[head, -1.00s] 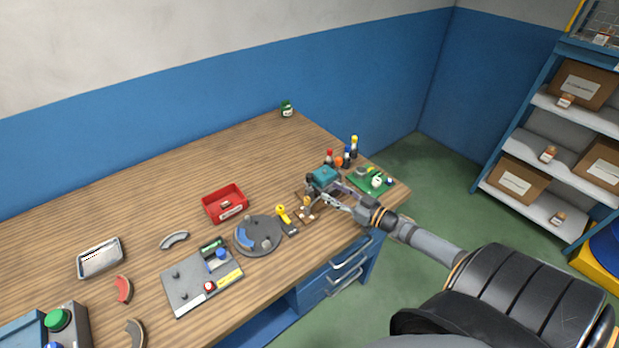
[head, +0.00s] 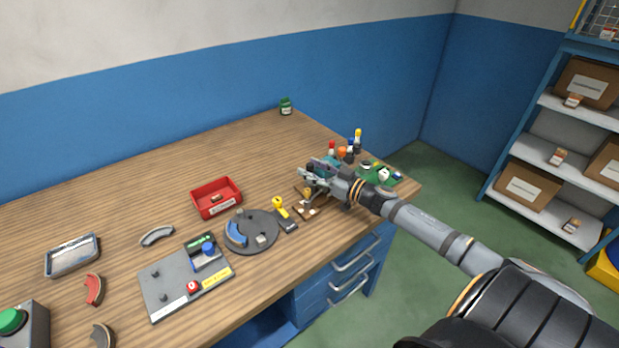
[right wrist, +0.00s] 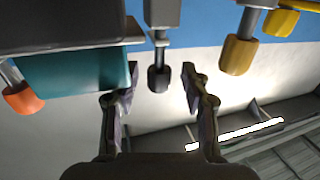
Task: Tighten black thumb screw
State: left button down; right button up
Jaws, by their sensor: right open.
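A black thumb screw (right wrist: 158,78) with a ribbed knob on a thin grey shaft hangs in the upper middle of the right wrist view. My right gripper (right wrist: 160,90) is open, with one finger on each side of the knob and a visible gap on both sides. In the head view my right gripper (head: 309,180) is over the right end of the workbench, beside a teal block (head: 328,163). The teal block also shows in the right wrist view (right wrist: 75,75). The arm and gripper hide the black screw in the head view. My left gripper is not in view.
An orange knob (right wrist: 22,98), a brass knob (right wrist: 238,55) and a yellow knob (right wrist: 281,23) flank the black screw. A green board (head: 378,174), a red tray (head: 217,197), a round grey plate (head: 262,218) and a grey panel (head: 170,285) are on the workbench (head: 180,180). The bench's back middle is clear.

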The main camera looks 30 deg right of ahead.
jog(key=shift+w+a, duration=0.2)
jog(key=shift+w, duration=0.4)
jog(key=shift+r, duration=0.1)
grip_shut()
